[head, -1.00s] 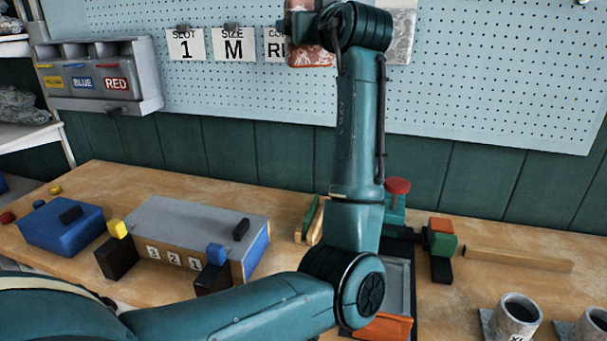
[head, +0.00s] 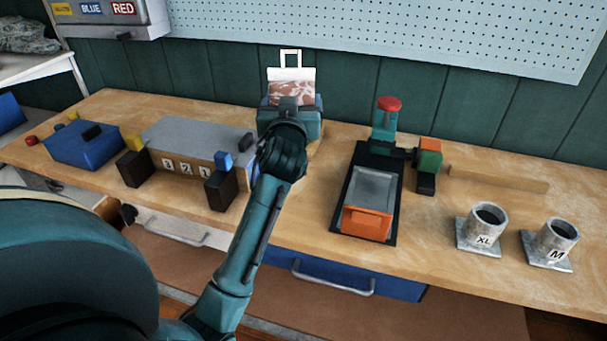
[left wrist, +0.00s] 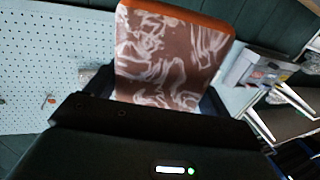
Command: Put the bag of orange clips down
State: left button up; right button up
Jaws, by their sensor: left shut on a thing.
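The bag of orange clips (head: 291,93) has a clear, reddish-brown patterned body and a white header with a hanging loop on top. My left gripper (head: 291,104) is shut on its lower part and holds it upright over the back of the workbench (head: 330,150). I cannot tell how far above the bench it is. In the left wrist view the bag (left wrist: 172,55) fills the space between the fingers, with an orange edge at its far end. My right gripper is not in view.
A grey block with number cards (head: 200,135) and a blue box (head: 83,147) stand left of the gripper. A black fixture with an orange-fronted tray (head: 367,222) and a red-knobbed press (head: 388,105) stand right. Marked metal cups (head: 485,225) are farther right. Bare wood lies between.

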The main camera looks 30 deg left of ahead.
pick_arm(q)
jog(key=shift+s+d+f+m+t+h+b, duration=0.35)
jog(key=shift+s+d+f+h, duration=0.55)
jog(key=shift+f, duration=2.1)
jog(key=shift+s+d+f+m+t+h+b, duration=0.2)
jog(key=shift+s+d+f+m+h+b, duration=0.65)
jog(key=shift+f, duration=2.15)
jog(key=shift+s+d+f+m+t+h+p, duration=0.1)
jog(key=shift+s+d+f+m+t+h, duration=0.3)
jog(key=shift+s+f, duration=1.8)
jog(key=shift+w+f, duration=0.8)
jog(key=shift+f, duration=0.05)
jog(key=shift+f, duration=0.2)
jog(key=o, duration=0.9)
jog(key=shift+r, duration=0.1)
jog(key=shift+o, duration=0.2)
jog(key=shift+r, duration=0.15)
